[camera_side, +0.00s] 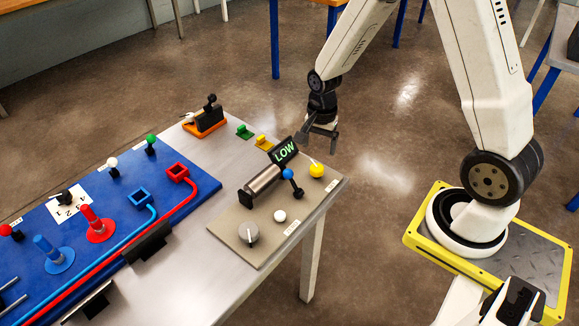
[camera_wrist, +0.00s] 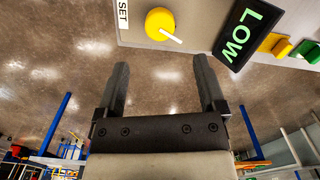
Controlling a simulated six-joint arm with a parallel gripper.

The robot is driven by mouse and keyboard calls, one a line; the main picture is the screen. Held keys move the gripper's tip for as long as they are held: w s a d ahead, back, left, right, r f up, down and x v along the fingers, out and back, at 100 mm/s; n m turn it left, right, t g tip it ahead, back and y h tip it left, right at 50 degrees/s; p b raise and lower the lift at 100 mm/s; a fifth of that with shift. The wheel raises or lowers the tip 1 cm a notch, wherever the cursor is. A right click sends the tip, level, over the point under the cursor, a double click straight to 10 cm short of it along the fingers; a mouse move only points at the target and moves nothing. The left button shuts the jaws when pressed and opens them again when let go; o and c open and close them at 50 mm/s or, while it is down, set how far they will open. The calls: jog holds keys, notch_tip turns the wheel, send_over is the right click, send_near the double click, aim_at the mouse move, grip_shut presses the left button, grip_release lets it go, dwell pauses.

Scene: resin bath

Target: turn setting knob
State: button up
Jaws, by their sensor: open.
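The yellow setting knob (camera_side: 316,170) sits at the right corner of the beige panel (camera_side: 232,238). In the wrist view the yellow knob (camera_wrist: 158,22) is near the top, beside a SET label (camera_wrist: 123,12), with a white pointer mark running toward its lower right. The display (camera_side: 285,152) reads LOW in green; it also shows in the wrist view (camera_wrist: 240,36). My gripper (camera_side: 322,133) is above and behind the knob, apart from it. In the wrist view my gripper (camera_wrist: 161,66) is open and empty, with its fingertips below the knob in the picture.
A metal cylinder (camera_side: 263,184), blue-knobbed lever (camera_side: 287,174), white button (camera_side: 280,216) and grey knob (camera_side: 248,233) share the panel. Yellow (camera_side: 265,142) and green (camera_side: 244,131) small pieces stand behind the display. The blue board (camera_side: 100,185) is left. Open floor lies beyond the table edge.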

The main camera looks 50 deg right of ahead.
aim_at(317, 167)
jog(key=shift+f, duration=0.1)
jog(key=shift+f, duration=3.8)
grip_shut()
